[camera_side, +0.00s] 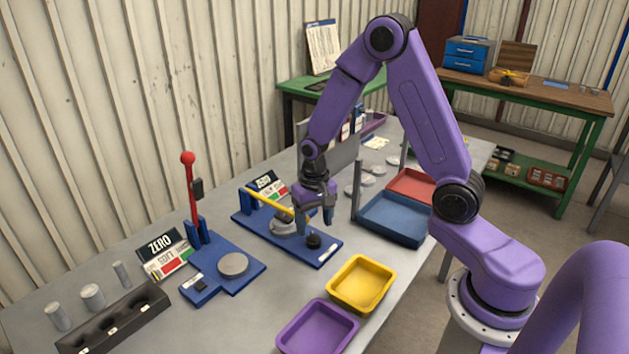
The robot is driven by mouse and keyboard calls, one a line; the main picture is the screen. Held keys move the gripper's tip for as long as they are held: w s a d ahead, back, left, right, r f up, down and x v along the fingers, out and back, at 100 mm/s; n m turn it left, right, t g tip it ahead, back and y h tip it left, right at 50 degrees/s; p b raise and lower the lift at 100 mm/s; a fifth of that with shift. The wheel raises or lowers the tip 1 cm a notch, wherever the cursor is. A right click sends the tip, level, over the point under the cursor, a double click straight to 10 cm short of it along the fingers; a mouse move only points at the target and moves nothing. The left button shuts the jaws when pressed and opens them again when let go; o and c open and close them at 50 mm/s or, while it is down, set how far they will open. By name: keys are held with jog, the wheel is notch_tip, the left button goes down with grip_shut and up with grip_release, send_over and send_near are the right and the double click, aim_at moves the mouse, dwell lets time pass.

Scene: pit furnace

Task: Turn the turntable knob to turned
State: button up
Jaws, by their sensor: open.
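The black turntable knob (314,241) stands near the front right end of a blue base plate (265,234). A grey turntable disc (282,227) sits behind it on the same plate, with a yellow bar (268,201) reaching over it from a blue post at the left. My gripper (316,227) points down just above the knob, its fingers apart with nothing seen between them. I cannot tell whether a fingertip touches the knob. My gripper hides part of the disc and the bar's end.
A yellow tray (360,284) and a purple tray (317,329) lie in front. A blue tray (394,219) and a red tray (411,185) are to the right. A red-knobbed lever (191,190) rises at left, beside a black holder (113,318) and grey cylinders.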

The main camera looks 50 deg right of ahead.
aim_at(315, 235)
notch_tip(315, 235, up, 13)
jog(key=shift+f, duration=0.2)
dwell(0.5)
jog(key=f+n, duration=0.4)
jog(key=f, duration=0.1)
jog(key=f+n, duration=0.4)
jog(key=f, duration=0.2)
jog(key=f+n, duration=0.4)
jog(key=f, duration=0.2)
jog(key=shift+d+f, duration=0.2)
jog(key=shift+f, duration=0.05)
dwell(0.4)
jog(key=c, duration=1)
